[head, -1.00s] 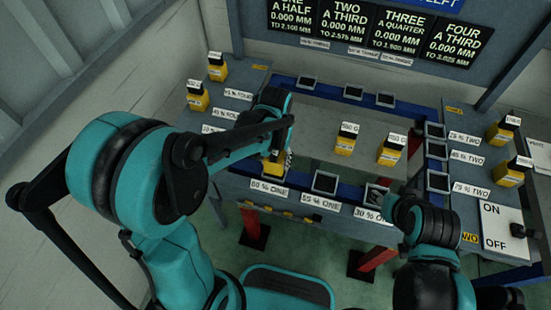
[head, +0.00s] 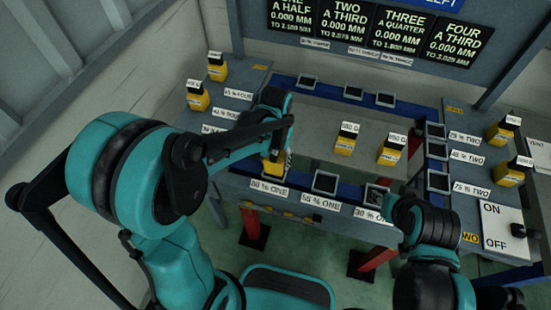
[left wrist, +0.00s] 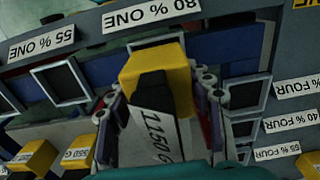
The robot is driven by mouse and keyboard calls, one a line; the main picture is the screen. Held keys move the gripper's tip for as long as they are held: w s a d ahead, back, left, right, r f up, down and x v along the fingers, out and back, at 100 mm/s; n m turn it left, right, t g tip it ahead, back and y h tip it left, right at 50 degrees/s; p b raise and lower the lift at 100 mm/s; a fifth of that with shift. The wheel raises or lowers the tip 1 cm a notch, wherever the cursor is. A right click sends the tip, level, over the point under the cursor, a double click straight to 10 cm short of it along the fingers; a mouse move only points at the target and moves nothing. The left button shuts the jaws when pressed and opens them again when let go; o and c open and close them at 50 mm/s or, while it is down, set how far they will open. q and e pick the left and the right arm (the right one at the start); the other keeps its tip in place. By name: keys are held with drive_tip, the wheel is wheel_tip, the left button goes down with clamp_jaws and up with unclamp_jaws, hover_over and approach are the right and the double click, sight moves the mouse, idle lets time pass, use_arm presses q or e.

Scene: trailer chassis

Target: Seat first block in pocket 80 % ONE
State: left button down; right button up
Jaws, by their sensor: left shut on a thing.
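A yellow block with a black top and a white label reading 1150 G (left wrist: 157,80) is held between the fingers of my left gripper (left wrist: 160,108), which is shut on it. In the head view the block (head: 272,167) is upright over the near blue rail, just behind the 80 % ONE label (head: 269,188). The pocket's light rim (left wrist: 155,41) shows past the block in the left wrist view. The block hides most of the pocket, and I cannot tell whether its base is inside or above.
The 55 % ONE pocket (head: 325,183) beside it is empty. Two yellow blocks stand on the grey middle board, one at its centre (head: 345,140) and one further right (head: 390,150). More blocks stand on the left and right sides. An ON/OFF switch panel (head: 507,228) is at the right.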

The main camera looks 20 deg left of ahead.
use_arm(q)
drive_tip(key=shift+f+b, duration=0.9)
drive_tip(key=shift+f, duration=0.25)
drive_tip(key=c, duration=0.6)
unclamp_jaws()
wheel_tip(320, 180, up, 12)
drive_tip(key=shift+s+a+f+t, duration=0.2)
drive_tip(key=shift+s+a+t, duration=0.6)
drive_tip(key=shift+s+t, duration=0.65)
drive_tip(key=shift+s+a+f+t, duration=0.2)
drive_tip(key=shift+s+a+t, duration=0.65)
drive_tip(key=shift+s, duration=1.15)
drive_tip(key=shift+s+a+f+t, duration=0.2)
drive_tip(key=shift+s+a+t, duration=0.5)
drive_tip(key=shift+s+t, duration=0.8)
